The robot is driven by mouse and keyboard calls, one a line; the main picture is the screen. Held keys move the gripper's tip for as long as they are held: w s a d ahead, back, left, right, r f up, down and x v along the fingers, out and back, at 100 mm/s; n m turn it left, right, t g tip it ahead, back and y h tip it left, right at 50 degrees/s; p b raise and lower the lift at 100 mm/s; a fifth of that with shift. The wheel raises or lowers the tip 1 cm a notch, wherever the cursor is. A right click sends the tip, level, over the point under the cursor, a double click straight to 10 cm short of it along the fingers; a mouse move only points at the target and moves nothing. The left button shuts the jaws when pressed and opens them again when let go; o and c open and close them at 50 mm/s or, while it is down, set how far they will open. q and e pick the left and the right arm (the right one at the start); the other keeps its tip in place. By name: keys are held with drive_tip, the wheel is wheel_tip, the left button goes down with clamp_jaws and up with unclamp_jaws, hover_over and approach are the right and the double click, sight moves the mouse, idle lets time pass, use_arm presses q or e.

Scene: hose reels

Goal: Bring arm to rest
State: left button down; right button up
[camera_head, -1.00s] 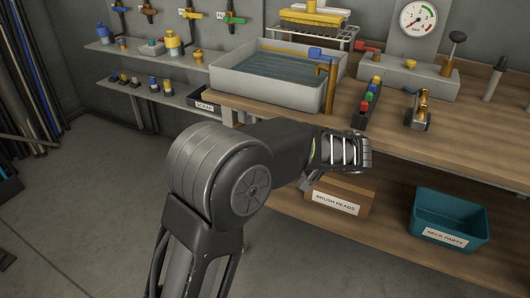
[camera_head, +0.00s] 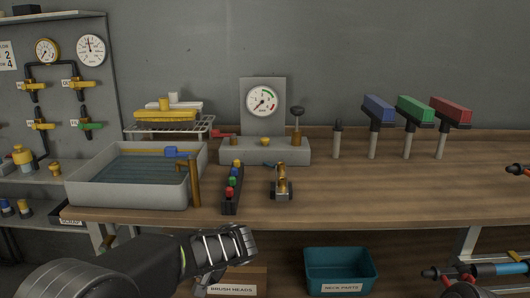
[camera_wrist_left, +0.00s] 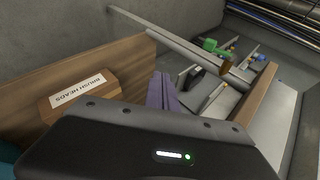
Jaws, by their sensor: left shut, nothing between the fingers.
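My left arm (camera_head: 140,268) comes in from the lower left of the head view, in front of the workbench and below its top. Its gripper (camera_head: 205,284) is at the end, near the box labelled BRUSH HEADS (camera_head: 246,281), and is partly hidden by the wrist. In the left wrist view the fingers (camera_wrist_left: 163,92) are shut with nothing between them. The brush heads box also shows there (camera_wrist_left: 78,98), left of the fingers and apart from them.
The workbench (camera_head: 400,180) bears a water basin (camera_head: 80,190), a gauge stand (camera_head: 262,115), a button strip (camera_head: 232,190) and several brushes (camera_head: 378,108). A teal bin (camera_head: 340,285) stands on the lower shelf. Tools with blue and orange parts (camera_head: 500,269) show at the right edge.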

use_arm(q)
drive_tip(key=s+d+f+m+g+h, duration=0.15)
drive_tip(key=s+d+f+h, duration=0.35)
drive_tip(key=d+f, duration=0.5)
drive_tip(key=s+d+f+m+h, duration=0.2)
drive_tip(key=s+d+f+h, duration=0.3)
drive_tip(key=d+f, duration=0.6)
drive_tip(key=s+a+f+n+g+h, duration=0.15)
drive_tip(key=s+f+n, duration=0.25)
drive_tip(key=s+f, duration=0.5)
drive_tip(key=s+a+f+n+g+h, duration=0.1)
drive_tip(key=s+a+f+n, duration=0.35)
drive_tip(key=s, duration=0.75)
wheel_tip(320, 180, up, 18)
drive_tip(key=d+p, duration=0.1)
drive_tip(key=p, duration=1.8)
drive_tip(key=shift+d+p, duration=0.35)
drive_tip(key=shift+d, duration=0.05)
drive_tip(key=shift+w, duration=0.1)
